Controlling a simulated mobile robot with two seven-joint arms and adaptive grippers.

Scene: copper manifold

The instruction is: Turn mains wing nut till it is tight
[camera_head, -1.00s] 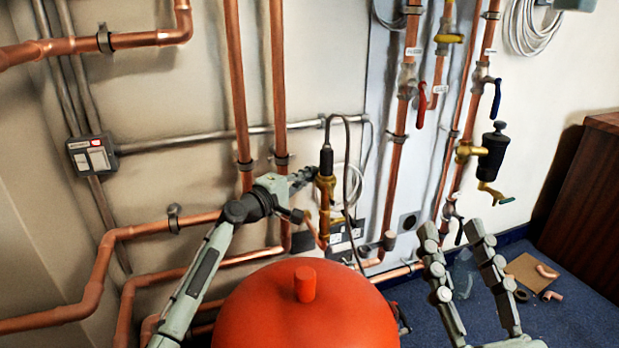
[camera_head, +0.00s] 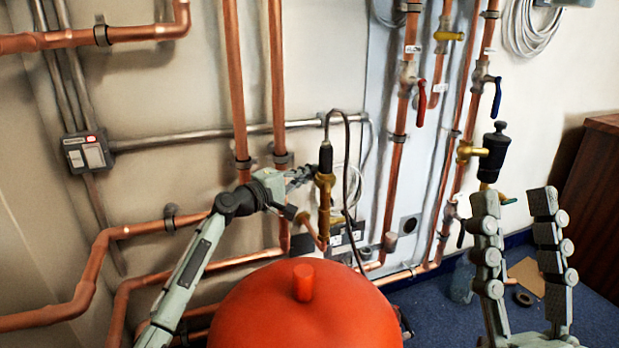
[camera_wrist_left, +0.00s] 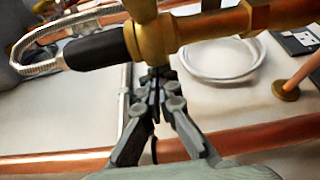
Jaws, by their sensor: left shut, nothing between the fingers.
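A brass fitting (camera_head: 325,190) stands on the copper pipework in the middle of the head view, with a black cable end (camera_head: 326,157) on top. In the left wrist view the brass fitting (camera_wrist_left: 205,30) crosses the top. A brass piece (camera_wrist_left: 143,10) sticks up at the top edge there; I cannot tell if it is the wing nut. My left gripper (camera_head: 312,173) is shut and empty, its tips just beside the fitting. In the left wrist view the fingertips (camera_wrist_left: 156,76) are together just below the brass; contact is unclear. My right gripper (camera_head: 513,200) is open and empty at the right.
A red tank (camera_head: 305,315) stands in front at the bottom middle. Vertical copper pipes with a red lever (camera_head: 421,105) and a blue lever (camera_head: 496,98) run on the wall. A black filter (camera_head: 493,155) sits above my right gripper. A wooden cabinet (camera_head: 595,200) stands at the far right.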

